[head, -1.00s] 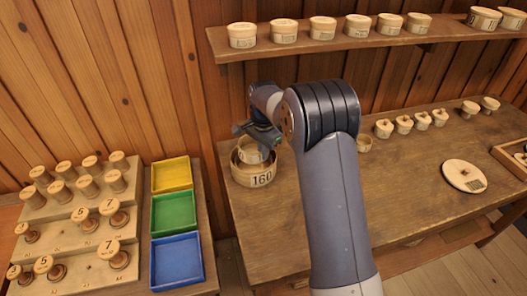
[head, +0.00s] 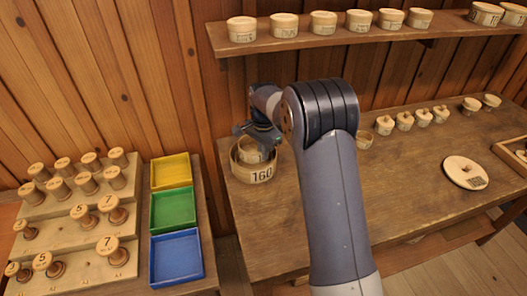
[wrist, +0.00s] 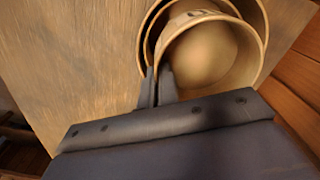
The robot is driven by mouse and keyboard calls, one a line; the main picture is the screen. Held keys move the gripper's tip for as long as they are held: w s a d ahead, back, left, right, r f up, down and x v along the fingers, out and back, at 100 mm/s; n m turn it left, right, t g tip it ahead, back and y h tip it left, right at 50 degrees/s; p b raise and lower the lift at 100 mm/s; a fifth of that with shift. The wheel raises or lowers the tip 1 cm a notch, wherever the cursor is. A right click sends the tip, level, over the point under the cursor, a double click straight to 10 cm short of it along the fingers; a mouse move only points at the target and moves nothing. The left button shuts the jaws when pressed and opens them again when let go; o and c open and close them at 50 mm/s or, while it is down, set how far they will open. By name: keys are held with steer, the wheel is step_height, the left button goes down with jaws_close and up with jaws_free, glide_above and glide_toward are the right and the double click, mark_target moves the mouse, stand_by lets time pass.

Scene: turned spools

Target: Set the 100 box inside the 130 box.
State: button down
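The box marked 160 (head: 262,174) stands open at the left end of the workbench, with a smaller pale round box (head: 251,155) in its mouth. My gripper (head: 257,136) is over it, pointing down. In the wrist view my gripper (wrist: 158,86) has its fingers close together on the near wall of the inner open box (wrist: 210,52), which I take to be the 100 box. Its mark is too blurred to read. Curved rims (wrist: 145,45) surround it; I cannot tell whether one is the 130 box. Its base is hidden.
A shelf (head: 360,38) with several lidded round boxes runs above the bench. Small knobbed boxes (head: 404,121) and a round lid (head: 467,173) lie to the right. Left are spools on a stepped rack (head: 80,225) and coloured trays (head: 173,210). The bench front is clear.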

steer(key=shift+f, duration=0.15)
steer(key=shift+f+b, duration=0.35)
steer(key=shift+f, duration=0.15)
steer(key=shift+f, duration=0.2)
stand_by(0.4)
steer(key=c, duration=1.2)
jaws_free()
steer(key=shift+r, duration=0.1)
steer(key=shift+r+p, duration=0.55)
steer(key=shift+r, duration=0.15)
